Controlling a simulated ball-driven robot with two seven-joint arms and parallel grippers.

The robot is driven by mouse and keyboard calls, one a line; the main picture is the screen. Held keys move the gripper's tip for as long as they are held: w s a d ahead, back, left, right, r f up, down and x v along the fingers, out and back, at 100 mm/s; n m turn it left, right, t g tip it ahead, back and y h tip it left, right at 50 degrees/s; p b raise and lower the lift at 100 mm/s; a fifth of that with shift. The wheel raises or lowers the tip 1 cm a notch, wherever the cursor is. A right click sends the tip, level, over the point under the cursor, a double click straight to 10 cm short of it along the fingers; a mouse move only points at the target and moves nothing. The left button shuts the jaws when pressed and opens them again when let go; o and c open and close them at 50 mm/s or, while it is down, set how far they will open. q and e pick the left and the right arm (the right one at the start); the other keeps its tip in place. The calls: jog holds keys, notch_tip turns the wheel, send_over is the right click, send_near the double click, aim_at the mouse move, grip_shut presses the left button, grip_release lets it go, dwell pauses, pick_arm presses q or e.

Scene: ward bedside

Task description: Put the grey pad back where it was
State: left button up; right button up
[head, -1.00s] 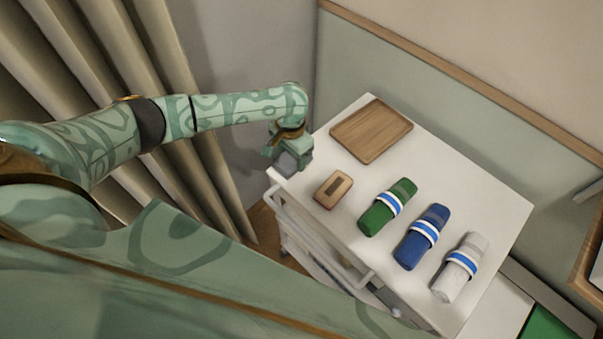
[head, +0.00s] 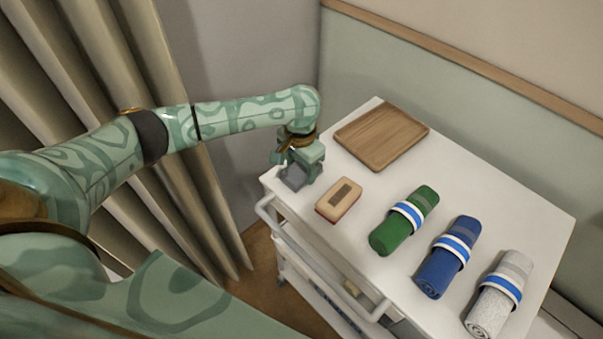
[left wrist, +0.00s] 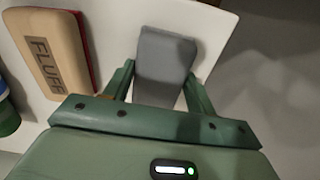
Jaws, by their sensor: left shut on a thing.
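The grey pad (head: 294,178) is at the left corner of the white trolley top, between the fingers of my left gripper (head: 297,168). In the left wrist view the grey pad (left wrist: 163,62) lies between the two green fingers, and the gripper (left wrist: 160,85) is shut on it. I cannot tell whether the pad touches the trolley top or hangs just above it. My right gripper is not in view.
A wooden block marked FLUFF (left wrist: 45,50) lies close beside the pad on the trolley (head: 345,240). A wooden tray (head: 381,137) lies behind. Green (head: 403,220), blue (head: 446,258) and white (head: 497,295) rolls lie to the right. A curtain hangs at left.

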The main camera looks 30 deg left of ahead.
aim_at(301, 169)
pick_arm(q)
jog(key=shift+s, duration=0.1)
jog(key=o, duration=1)
jog(key=shift+c, duration=0.2)
notch_tip(301, 169, up, 12)
jog(key=p, duration=0.5)
jog(key=shift+p, duration=0.3)
jog(key=shift+d, duration=0.1)
